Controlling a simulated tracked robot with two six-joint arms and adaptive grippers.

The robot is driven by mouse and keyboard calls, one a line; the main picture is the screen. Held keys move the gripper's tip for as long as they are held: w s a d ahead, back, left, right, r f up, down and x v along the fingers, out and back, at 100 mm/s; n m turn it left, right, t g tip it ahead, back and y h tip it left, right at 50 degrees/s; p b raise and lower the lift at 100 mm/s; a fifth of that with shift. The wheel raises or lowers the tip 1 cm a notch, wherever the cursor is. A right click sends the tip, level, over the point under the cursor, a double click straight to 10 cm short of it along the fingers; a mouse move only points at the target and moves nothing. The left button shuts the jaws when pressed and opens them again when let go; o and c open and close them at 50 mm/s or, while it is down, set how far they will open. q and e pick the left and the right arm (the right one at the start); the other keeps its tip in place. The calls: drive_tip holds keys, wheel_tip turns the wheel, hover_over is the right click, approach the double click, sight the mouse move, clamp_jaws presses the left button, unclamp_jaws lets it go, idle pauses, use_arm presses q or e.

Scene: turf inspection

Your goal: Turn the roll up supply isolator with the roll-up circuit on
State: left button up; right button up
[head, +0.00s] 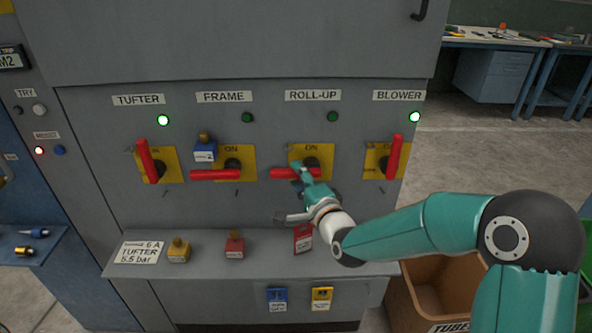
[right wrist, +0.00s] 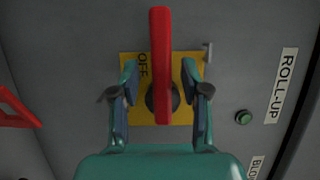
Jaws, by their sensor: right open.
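The roll-up supply isolator has a red handle (head: 288,173) on a yellow plate (head: 325,158) under the ROLL-UP label (head: 313,96). The handle lies horizontal, pointing left. The green roll-up lamp (head: 332,116) is dark. My right gripper (head: 290,191) is open in front of this isolator. In the right wrist view, the red handle (right wrist: 160,50) runs between the two open fingers of the right gripper (right wrist: 160,85), with gaps on both sides. OFF shows on the plate (right wrist: 140,110) beside the handle. My left gripper is not in view.
The blower handle (head: 393,157) and tufter handle (head: 151,160) stand near upright, their lamps lit. The frame handle (head: 215,175) is horizontal beside a blue padlock (head: 205,150). A ledge (head: 205,263) below carries padlocks and a red tag (head: 303,238). A tube box (head: 425,305) stands lower right.

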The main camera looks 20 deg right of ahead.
drive_tip(key=shift+w+a, duration=0.15)
drive_tip(key=shift+w, duration=0.75)
drive_tip(key=shift+c, duration=0.2)
clamp_jaws()
